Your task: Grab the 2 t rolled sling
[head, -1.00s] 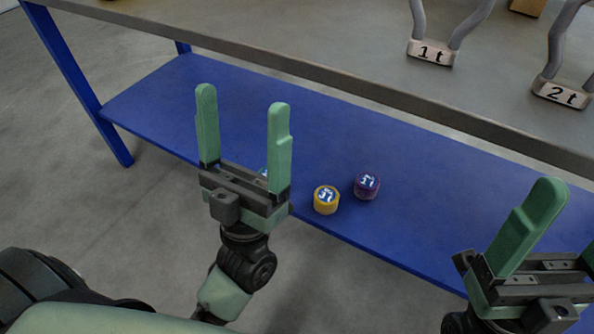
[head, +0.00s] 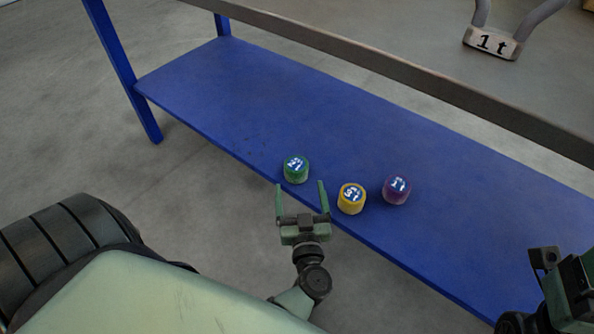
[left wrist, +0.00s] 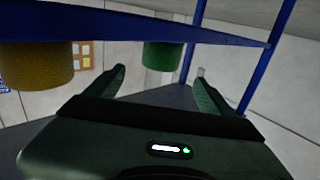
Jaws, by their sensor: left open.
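The green rolled sling (head: 296,169) lies near the front edge of the blue lower shelf (head: 220,98); its small label looks like 2t. My left gripper (head: 301,189) is open and empty at the shelf's front edge, just in front of the green roll and apart from it. In the left wrist view, which looks upside down, the green roll (left wrist: 162,55) shows between and beyond the two open fingers (left wrist: 160,80). My right gripper (head: 565,288) is only partly in view at the lower right, and its fingers are not clear.
A yellow roll (head: 351,198) and a purple roll (head: 397,189) marked 1t sit right of the green one. The yellow roll also shows in the left wrist view (left wrist: 38,65).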

